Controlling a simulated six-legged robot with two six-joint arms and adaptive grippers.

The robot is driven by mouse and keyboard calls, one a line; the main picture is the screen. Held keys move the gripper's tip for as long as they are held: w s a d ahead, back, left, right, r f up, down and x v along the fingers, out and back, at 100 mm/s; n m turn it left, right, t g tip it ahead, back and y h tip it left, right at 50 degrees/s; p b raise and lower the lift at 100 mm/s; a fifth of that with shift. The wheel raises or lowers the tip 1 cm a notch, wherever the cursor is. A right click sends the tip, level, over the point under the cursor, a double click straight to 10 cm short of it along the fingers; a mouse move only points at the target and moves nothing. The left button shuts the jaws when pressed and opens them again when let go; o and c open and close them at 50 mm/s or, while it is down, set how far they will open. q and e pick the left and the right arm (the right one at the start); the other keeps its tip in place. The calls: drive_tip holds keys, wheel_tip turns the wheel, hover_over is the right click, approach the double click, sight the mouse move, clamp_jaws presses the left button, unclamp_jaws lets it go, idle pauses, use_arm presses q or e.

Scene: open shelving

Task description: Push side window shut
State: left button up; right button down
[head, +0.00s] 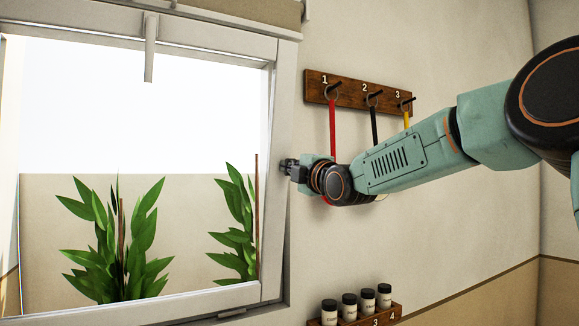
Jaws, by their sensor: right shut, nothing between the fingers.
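The side window (283,130) has a white frame and fills the left of the head view. Its lower rail (200,303) runs at a slant, and a white upright bar (149,48) hangs from its top rail. The frame edges do not line up evenly, so the sash looks slightly ajar; the exact gap is unclear. My right gripper (286,167) is shut and empty, its tips pointing left in front of the window's right side member. I cannot tell whether they touch it. My left gripper is out of view.
A wooden rack (350,91) numbered 1 to 3 hangs on the wall behind my right arm, with coloured straps on its hooks. A wooden holder (396,312) with several small jars is below. Green plants (118,245) show through the window.

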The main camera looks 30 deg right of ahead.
sight(284, 159)
drive_tip(key=w+r+p, duration=0.1)
drive_tip(key=p, duration=0.1)
drive_tip(key=w+g+p, duration=0.1)
drive_tip(key=p, duration=0.1)
drive_tip(key=shift+w+a+r, duration=0.1)
drive_tip(key=shift+w+r, duration=0.15)
drive_tip(key=shift+r, duration=0.15)
drive_tip(key=w+p, duration=0.2)
drive_tip(key=w, duration=0.1)
drive_tip(key=shift+w+f, duration=0.15)
drive_tip(key=shift+w, duration=0.05)
drive_tip(key=shift+s, duration=0.1)
drive_tip(key=shift+s+r, duration=0.1)
drive_tip(key=shift+r, duration=0.1)
drive_tip(key=shift+f, duration=0.15)
